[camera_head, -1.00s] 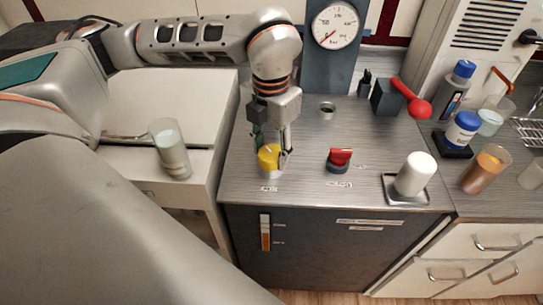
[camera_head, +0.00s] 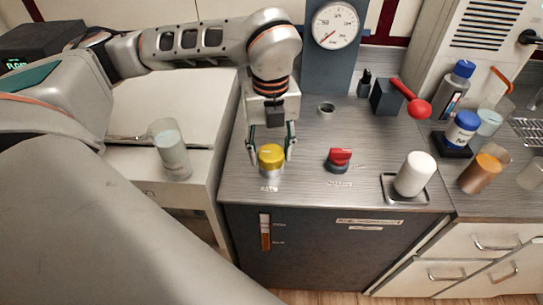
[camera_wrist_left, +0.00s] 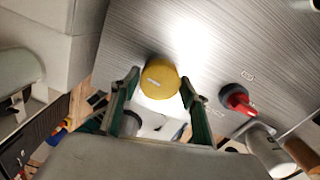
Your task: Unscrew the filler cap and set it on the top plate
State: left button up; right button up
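The yellow filler cap (camera_head: 271,156) sits on its silver neck at the left front of the brushed metal top plate (camera_head: 300,178). In the left wrist view the cap (camera_wrist_left: 160,79) shows from above with a pale mark on it. My left gripper (camera_head: 271,157) points down over the cap. Its fingers are open, one on each side of the cap. In the wrist view both fingertips (camera_wrist_left: 160,84) stand apart from the cap, with gaps at the sides. My right gripper is not in view.
A red knob (camera_head: 340,157) stands right of the cap. A white cylinder (camera_head: 415,174) stands on a small tray farther right. A red-handled lever (camera_head: 410,98) and a gauge (camera_head: 336,25) are behind. A glass (camera_head: 170,150) stands on the left counter.

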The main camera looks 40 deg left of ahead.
pick_arm(q)
jog(key=shift+o, duration=0.3)
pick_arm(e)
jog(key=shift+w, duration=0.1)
pick_arm(q)
jog(key=m+p, duration=0.1)
jog(key=m, duration=0.2)
jog(key=shift+r, duration=0.2)
jog(key=m+p, duration=0.2)
jog(key=m, duration=0.3)
jog(key=m+p, duration=0.2)
jog(key=m, duration=0.8)
jog(key=shift+f+p, duration=0.15)
jog(key=shift+p, duration=0.2)
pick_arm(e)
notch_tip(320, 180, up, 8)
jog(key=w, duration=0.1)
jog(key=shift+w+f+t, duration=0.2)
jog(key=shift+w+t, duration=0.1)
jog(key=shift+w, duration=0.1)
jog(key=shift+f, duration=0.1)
